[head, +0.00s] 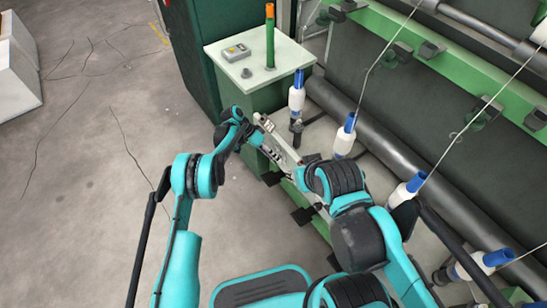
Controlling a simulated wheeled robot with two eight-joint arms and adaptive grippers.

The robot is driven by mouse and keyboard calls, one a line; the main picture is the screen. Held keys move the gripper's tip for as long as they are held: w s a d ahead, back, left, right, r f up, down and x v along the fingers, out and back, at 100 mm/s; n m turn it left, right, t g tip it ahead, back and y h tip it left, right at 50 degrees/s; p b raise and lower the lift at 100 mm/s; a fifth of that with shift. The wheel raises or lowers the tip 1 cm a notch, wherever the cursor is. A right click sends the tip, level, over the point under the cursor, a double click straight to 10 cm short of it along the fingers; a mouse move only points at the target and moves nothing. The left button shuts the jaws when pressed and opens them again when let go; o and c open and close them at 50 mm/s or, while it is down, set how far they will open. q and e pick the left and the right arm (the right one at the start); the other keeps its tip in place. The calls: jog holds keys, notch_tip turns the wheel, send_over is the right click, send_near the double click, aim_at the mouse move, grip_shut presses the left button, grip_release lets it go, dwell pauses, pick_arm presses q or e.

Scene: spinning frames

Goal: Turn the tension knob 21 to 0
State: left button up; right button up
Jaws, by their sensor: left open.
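Tension knob 21 cannot be picked out for certain; the gripper and arms cover part of the rail. My right arm (360,240) reaches up from the lower right across the rail. Its gripper is hidden behind the arm's own links.
A green cabinet with a pale top (262,60) carries an orange-tipped green post (270,36) and a small button box (236,52). White bobbins with blue tops (345,137) and taut threads line the frame. Cracked concrete floor (90,150) is clear at left.

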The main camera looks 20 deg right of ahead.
pick_arm(q)
jog(key=v, duration=1.1)
jog(key=s+a+r+n+t+y, duration=0.1)
jog(key=s+a+r+n+t, duration=0.25)
jog(key=a+r, duration=0.65)
jog(key=s+a+r+n+t+y, duration=0.25)
jog(key=s+a+r+n, duration=0.2)
jog(key=r, duration=0.95)
jog(key=s+a+f+n+t+y, duration=0.1)
jog(key=s+a+n+t, duration=0.1)
jog(key=s+a, duration=0.5)
jog(key=s+a+n+t+y, duration=0.2)
jog(key=s+a, duration=0.6)
jog(key=s, duration=0.8)
jog(key=shift+f+n+t, duration=0.4)
jog(key=shift+t, duration=0.2)
